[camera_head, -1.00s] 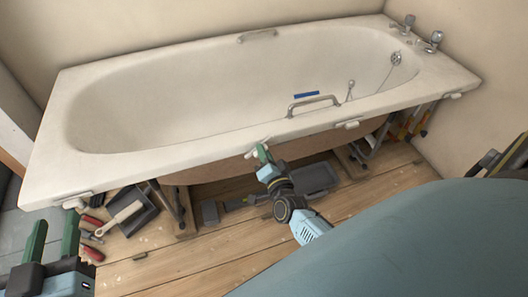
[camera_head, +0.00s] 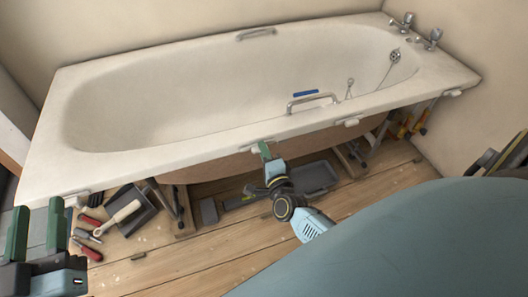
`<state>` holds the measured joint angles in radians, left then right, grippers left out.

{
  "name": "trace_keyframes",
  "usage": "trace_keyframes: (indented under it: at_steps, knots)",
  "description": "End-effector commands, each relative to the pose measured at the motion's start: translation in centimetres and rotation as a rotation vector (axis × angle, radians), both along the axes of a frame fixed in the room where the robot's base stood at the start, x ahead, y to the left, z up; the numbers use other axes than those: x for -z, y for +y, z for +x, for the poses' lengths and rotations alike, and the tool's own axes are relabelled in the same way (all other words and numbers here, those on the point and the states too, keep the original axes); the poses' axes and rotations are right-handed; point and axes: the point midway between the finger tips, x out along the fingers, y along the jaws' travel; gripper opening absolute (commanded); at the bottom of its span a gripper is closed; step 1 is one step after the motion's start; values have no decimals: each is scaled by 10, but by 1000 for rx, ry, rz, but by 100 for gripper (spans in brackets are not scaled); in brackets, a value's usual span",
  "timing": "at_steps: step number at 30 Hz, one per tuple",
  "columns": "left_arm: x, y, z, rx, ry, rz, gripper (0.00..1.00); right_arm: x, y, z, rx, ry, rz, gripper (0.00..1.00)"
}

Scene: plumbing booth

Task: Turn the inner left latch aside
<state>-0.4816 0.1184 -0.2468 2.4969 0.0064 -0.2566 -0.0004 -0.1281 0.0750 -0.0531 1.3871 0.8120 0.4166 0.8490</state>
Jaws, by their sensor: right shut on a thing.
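The white bathtub (camera_head: 170,150) has small white latches along the underside of its front rim. My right gripper (camera_head: 265,152), with green fingertips, is at the front rim, at the place of the inner left latch. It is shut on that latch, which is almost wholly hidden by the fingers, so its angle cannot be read. The inner right latch (camera_head: 348,122) and the far right latch (camera_head: 453,93) show clear of the grippers. My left gripper (camera_head: 37,232) is at the lower left, open and empty, with its green fingers upright and apart.
Below the tub, a dustpan (camera_head: 143,222), a brush (camera_head: 118,217) and red-handled tools (camera_head: 88,250) lie on the wooden floor (camera_head: 190,262). A grey tray (camera_head: 316,176) lies under the tub.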

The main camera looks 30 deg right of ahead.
Motion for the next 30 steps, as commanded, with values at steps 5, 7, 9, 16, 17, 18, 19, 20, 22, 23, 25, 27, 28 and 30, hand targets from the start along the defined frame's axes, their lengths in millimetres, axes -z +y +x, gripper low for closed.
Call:
trace_keyframes:
  at_steps: [5, 7, 9, 16, 17, 18, 19, 20, 22, 23, 25, 27, 28, 30]
  knots:
    - [-1, 0, 0, 1, -6, -2, 36, 1, 1, -1, -2, 1, 10, 0]
    - [-1, -1, 0, 1, -6, -2, 36, 1, 1, -1, -2, 1, 10, 0]
    - [-1, -1, 0, 1, -7, -3, 36, 1, 1, -1, -2, 1, 9, 0]
    - [-2, -1, 0, 2, -9, -3, 36, 1, 1, -1, -2, 1, 8, 28]
    - [-2, -1, 0, 2, -9, -3, 36, 1, 1, 0, -2, 0, 8, 32]
    - [-2, -1, 0, 2, -9, -3, 36, 1, 1, 0, -2, 0, 8, 36]
    - [-2, -1, 0, 2, -9, -3, 36, 1, 1, 0, -2, 0, 8, 36]
    - [-2, -1, 0, 2, -9, -3, 36, 1, 1, 0, -1, 0, 8, 36]
    - [-2, -1, 0, 2, -9, -3, 36, 1, 0, 0, -1, -1, 8, 36]
    - [-2, -1, 0, 2, -9, -3, 36, 0, 0, 0, -1, -1, 8, 36]
    - [-2, -1, 0, 2, -9, -3, 36, 0, 0, 0, -1, -1, 8, 36]
    - [-3, -1, 0, 2, -8, -3, 36, 0, 0, -1, -1, -1, 8, 36]
    - [-2, -1, 0, 2, -5, -2, 36, 0, 1, -2, -1, -1, 7, 36]
    - [0, -1, 1, 1, 14, 4, 36, 0, 1, -6, -1, 0, 7, 36]
